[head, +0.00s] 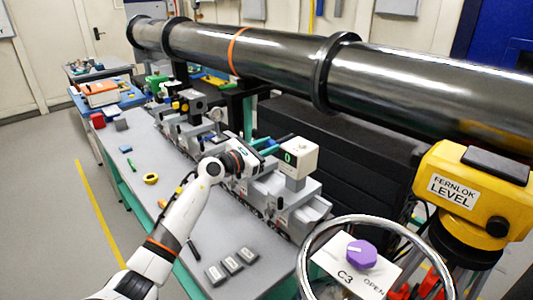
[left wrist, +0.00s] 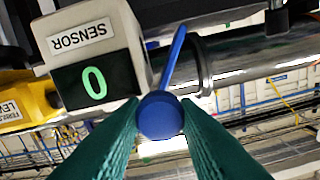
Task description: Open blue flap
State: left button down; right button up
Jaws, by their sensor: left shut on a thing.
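The blue flap (left wrist: 174,58) shows in the left wrist view as a thin blue strip, seen nearly edge-on, running up from a round blue knob (left wrist: 160,115). My left gripper (head: 268,146) has teal fingers and is shut on this knob, one finger on each side. In the head view the gripper is beside the sensor box, and I cannot make out the flap there. The white sensor box (head: 298,157) has a green 0 on its display; it also fills the upper left of the left wrist view (left wrist: 84,42). My right gripper is not in view.
A long dark beam pipe (head: 280,55) runs above and behind the bench (head: 150,215). Grey blocks (head: 231,265) and a yellow tape roll (head: 151,178) lie on it. A yellow level (head: 470,195) and a ring around a purple knob (head: 361,254) stand at the right.

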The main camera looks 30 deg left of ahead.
pick_arm(q)
jog(key=shift+f+m+b, duration=0.15)
jog(key=shift+m+b, duration=5.05)
jog(key=shift+b, duration=0.65)
jog(key=c, duration=1.1)
grip_release()
jog(key=shift+s, duration=0.1)
jog(key=shift+b+v, duration=2.4)
jog(key=shift+v, duration=3.6)
